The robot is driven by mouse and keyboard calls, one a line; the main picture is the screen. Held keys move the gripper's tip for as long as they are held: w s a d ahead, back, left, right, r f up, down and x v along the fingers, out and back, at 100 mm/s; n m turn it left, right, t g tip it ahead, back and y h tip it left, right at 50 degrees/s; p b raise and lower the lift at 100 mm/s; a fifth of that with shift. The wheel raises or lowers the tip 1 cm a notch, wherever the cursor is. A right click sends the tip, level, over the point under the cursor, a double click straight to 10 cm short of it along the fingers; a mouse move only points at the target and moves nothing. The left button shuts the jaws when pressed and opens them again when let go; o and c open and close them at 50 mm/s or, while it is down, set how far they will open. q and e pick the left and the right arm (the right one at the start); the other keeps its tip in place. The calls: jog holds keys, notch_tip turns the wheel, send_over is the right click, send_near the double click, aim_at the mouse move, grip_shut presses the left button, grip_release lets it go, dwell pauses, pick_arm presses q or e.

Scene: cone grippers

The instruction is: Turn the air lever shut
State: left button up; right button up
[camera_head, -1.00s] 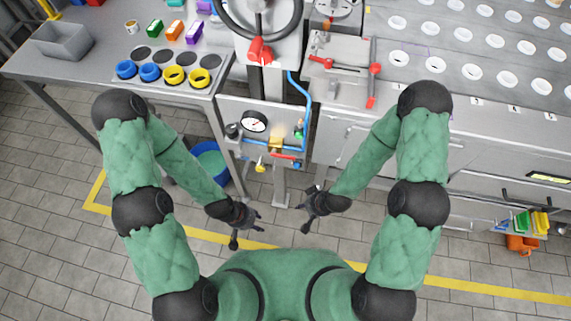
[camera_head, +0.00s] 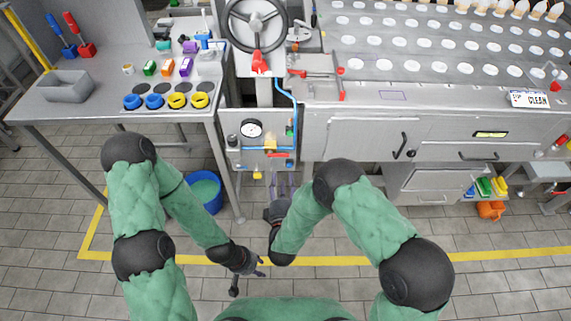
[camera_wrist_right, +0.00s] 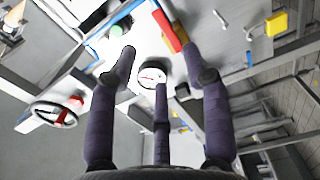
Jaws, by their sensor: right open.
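The air panel (camera_head: 262,158) hangs below the handwheel, with a blue pipe, a round gauge (camera_head: 251,129) and a brass-coloured valve (camera_head: 270,144). A red lever (camera_head: 279,155) lies roughly along the pipe at the valve. In the right wrist view the red lever (camera_wrist_right: 166,28) shows beyond the fingers, and the gauge (camera_wrist_right: 151,75) is behind the middle finger. My right gripper (camera_head: 281,184) is open and empty, just below and in front of the panel; its spread fingers (camera_wrist_right: 160,65) are apart from the lever. My left gripper (camera_head: 249,280) is open and empty, low near the yellow floor line.
A blue bucket (camera_head: 205,192) stands on the floor left of the panel. A grey workbench (camera_head: 60,108) with coloured rings is at left, a long steel counter (camera_head: 440,120) at right. The handwheel (camera_head: 255,24) is above the panel. Open floor lies in front.

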aim_at(283, 155)
jog(key=w+b, duration=0.3)
jog(key=w, duration=0.6)
jog(key=shift+f, duration=0.2)
jog(key=shift+w+r+b, duration=0.15)
jog(key=shift+w+b, duration=0.15)
jog(key=shift+w, duration=0.6)
grip_shut()
